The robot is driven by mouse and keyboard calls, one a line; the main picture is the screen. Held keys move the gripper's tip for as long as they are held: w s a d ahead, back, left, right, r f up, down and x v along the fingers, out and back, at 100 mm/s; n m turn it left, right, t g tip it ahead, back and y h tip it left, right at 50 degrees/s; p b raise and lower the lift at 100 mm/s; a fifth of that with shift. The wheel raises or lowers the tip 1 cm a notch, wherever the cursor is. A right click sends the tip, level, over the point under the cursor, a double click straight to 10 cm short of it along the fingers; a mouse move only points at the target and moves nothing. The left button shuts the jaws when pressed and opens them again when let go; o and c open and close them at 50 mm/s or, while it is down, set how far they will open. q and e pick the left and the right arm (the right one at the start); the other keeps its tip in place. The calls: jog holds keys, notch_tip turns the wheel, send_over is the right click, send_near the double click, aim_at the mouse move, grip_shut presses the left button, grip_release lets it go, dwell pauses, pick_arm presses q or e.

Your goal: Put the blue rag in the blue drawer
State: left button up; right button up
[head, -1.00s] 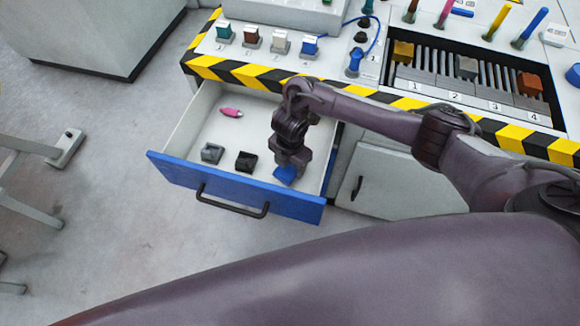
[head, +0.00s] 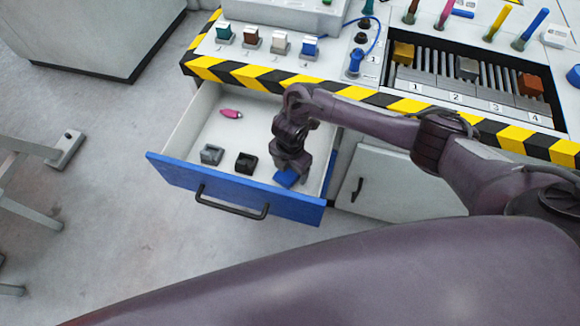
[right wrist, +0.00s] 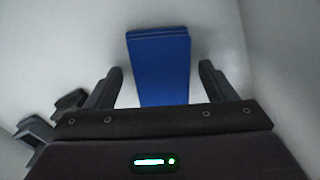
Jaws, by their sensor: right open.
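The blue drawer (head: 170,172) is pulled open below the striped worktop edge. The blue rag (head: 286,178) is inside it, near the front right corner, partly hidden by my right gripper (head: 290,166). In the right wrist view the rag (right wrist: 160,62) looks like a folded flat block. The fingers of my right gripper (right wrist: 160,88) are open on both sides of it, with a gap at each side. My left gripper does not show.
The drawer also holds a pink object (head: 231,113), a grey block (head: 212,154) and a black block (head: 246,162). The worktop above has a black-and-yellow edge (head: 360,93) and a rack of numbered slots (head: 470,78). A cabinet door (head: 385,185) stands right of the drawer.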

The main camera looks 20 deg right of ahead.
jog(key=shift+r, duration=0.25)
notch_tip(320, 180, up, 5)
jog(key=shift+w+f+p, duration=0.1)
jog(key=shift+f+p, duration=0.1)
jog(key=shift+p, duration=0.45)
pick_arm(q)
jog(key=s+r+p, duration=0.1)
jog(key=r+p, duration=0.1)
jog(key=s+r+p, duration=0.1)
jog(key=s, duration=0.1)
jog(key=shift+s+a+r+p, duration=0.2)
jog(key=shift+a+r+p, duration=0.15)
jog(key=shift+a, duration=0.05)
pick_arm(e)
notch_tip(320, 180, up, 7)
jog(key=shift+r, duration=0.15)
